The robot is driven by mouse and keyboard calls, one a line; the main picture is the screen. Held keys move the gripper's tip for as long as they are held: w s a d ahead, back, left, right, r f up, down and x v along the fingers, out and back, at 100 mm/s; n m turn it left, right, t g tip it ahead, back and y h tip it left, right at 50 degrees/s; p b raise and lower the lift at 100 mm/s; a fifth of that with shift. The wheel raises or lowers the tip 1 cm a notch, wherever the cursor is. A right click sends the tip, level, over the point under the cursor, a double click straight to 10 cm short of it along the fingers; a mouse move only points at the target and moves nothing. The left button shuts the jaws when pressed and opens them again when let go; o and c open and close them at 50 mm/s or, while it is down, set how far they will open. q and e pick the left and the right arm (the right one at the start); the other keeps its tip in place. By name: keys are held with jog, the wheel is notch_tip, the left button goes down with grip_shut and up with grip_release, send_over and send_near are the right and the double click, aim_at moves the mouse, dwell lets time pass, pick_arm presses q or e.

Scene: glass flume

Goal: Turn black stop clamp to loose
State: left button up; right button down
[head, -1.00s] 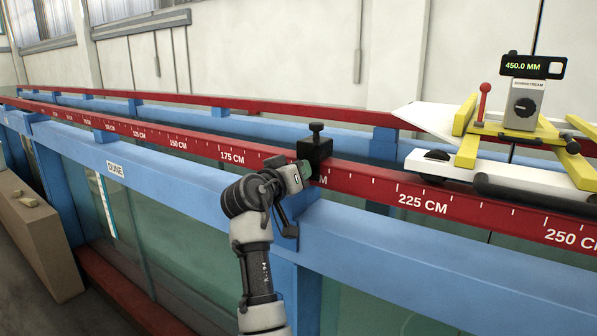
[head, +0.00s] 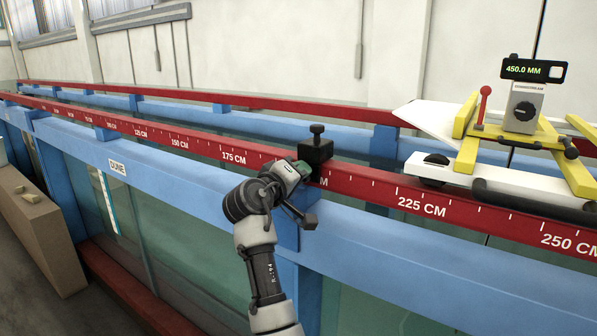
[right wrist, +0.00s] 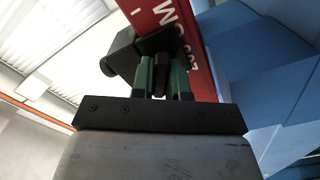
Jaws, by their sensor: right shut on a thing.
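The black stop clamp (head: 315,153) sits on the red scale rail (head: 370,185) near the 200 cm mark, with a black knob on top. My right gripper (head: 305,170) is at the clamp's near face. In the right wrist view, the clamp (right wrist: 122,52) stands beside the rail. There the green-padded fingers of my right gripper (right wrist: 164,80) are closed on a dark part of the clamp between them. The fingertips partly hide that part, so its shape and how tight it is cannot be told. My left gripper is not in view.
A carriage with yellow arms (head: 468,150), a white base and a 450.0 mm readout (head: 532,69) stands on the rails to the right. The blue flume frame (head: 400,235) runs below the rail. A cardboard-coloured box (head: 38,230) stands at the left.

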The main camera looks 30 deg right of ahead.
jog(key=shift+r, duration=0.15)
jog(key=c, duration=1.5)
grip_release()
jog(key=o, duration=0.4)
jog(key=shift+d, duration=0.15)
jog(key=shift+s+a+f+b, duration=0.1)
jog(key=shift+a+f+b, duration=0.2)
jog(key=shift+a, duration=0.1)
jog(key=b+v, duration=0.2)
jog(key=v, duration=0.3)
jog(key=b+v, duration=0.2)
jog(key=v, duration=0.3)
jog(key=shift+r+b, duration=0.2)
jog(key=shift+b, duration=0.15)
